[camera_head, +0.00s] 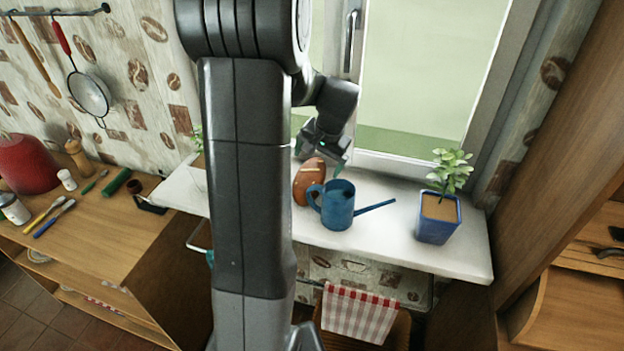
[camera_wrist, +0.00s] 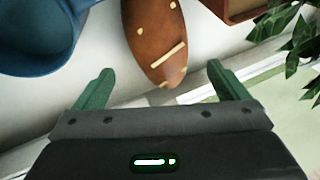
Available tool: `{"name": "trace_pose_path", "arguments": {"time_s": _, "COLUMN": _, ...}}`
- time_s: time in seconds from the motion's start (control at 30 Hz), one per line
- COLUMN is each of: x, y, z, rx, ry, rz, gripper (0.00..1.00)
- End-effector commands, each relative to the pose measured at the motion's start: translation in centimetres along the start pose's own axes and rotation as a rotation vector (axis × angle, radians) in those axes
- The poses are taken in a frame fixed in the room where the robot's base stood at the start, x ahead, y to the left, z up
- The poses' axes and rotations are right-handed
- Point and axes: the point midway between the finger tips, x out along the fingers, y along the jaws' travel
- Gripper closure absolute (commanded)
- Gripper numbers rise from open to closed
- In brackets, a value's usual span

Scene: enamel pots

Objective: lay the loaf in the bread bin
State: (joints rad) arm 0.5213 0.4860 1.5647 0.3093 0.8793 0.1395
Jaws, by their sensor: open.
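The loaf (camera_head: 308,182) is brown with pale score marks and lies on the white windowsill, partly behind the blue watering can. It also shows in the wrist view (camera_wrist: 155,42), its near end just ahead of the space between my fingers. My gripper (camera_head: 320,160) is open and empty above the sill by the window, at the loaf's window end. Its two green fingers (camera_wrist: 159,72) are spread on either side of the loaf's line. I cannot pick out the bread bin for sure.
The watering can (camera_head: 337,206) stands close beside the loaf, spout pointing right. A potted plant in a blue pot (camera_head: 438,218) stands on the sill's right. Another plant (camera_wrist: 305,45) is near the loaf's other side. Wooden furniture with a dark handle (camera_head: 608,253) is at far right.

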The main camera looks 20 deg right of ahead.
Motion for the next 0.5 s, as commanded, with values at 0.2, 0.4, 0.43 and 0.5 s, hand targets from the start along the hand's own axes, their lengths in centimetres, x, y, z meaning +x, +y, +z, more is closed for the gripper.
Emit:
{"name": "trace_pose_path", "arguments": {"time_s": 0.2, "x": 1.4, "y": 0.0, "z": 0.1, "rx": 0.001, "ry": 0.001, "rz": 0.0, "gripper": 0.06}}
{"name": "trace_pose_path", "arguments": {"time_s": 0.4, "x": 3.9, "y": -0.1, "z": 0.9, "rx": 0.0, "ry": -0.004, "rz": 0.002, "gripper": 0.06}}
{"name": "trace_pose_path", "arguments": {"time_s": 0.43, "x": 4.4, "y": -0.1, "z": 1.0, "rx": 0.0, "ry": -0.003, "rz": 0.002, "gripper": 0.06}}
{"name": "trace_pose_path", "arguments": {"time_s": 0.5, "x": 5.3, "y": 0.0, "z": 0.9, "rx": 0.001, "ry": -0.002, "rz": 0.001, "gripper": 0.06}}
